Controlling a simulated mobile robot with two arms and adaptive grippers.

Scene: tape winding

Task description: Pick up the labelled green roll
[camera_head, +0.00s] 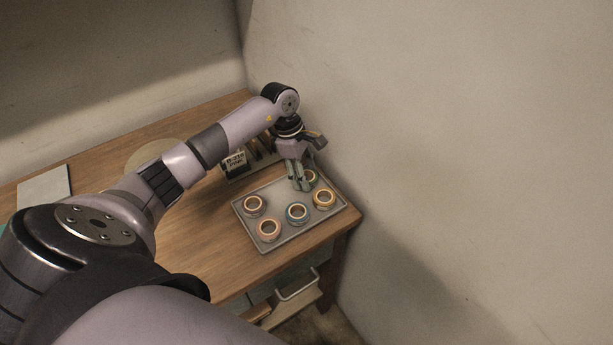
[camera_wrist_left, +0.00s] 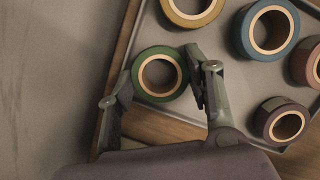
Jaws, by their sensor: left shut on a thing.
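The green roll (camera_wrist_left: 141,76) lies flat in the wrist view, its pale core facing the camera, at the edge of the grey tray (camera_wrist_left: 225,85). My left gripper (camera_wrist_left: 157,72) has one finger on each side of it and is shut on it. In the head view the left gripper (camera_head: 299,186) points down at the tray's far right part, and the green roll (camera_head: 312,177) is partly hidden behind its fingers. I cannot make out a label on the roll. My right gripper is not in view.
The tray also holds a yellow roll (camera_head: 324,198), a blue roll (camera_head: 297,213), a pink roll (camera_head: 268,230) and a purple roll (camera_head: 252,205). A rack with a lettered card (camera_head: 235,161) stands behind the tray. The wall (camera_head: 430,120) rises close on the right.

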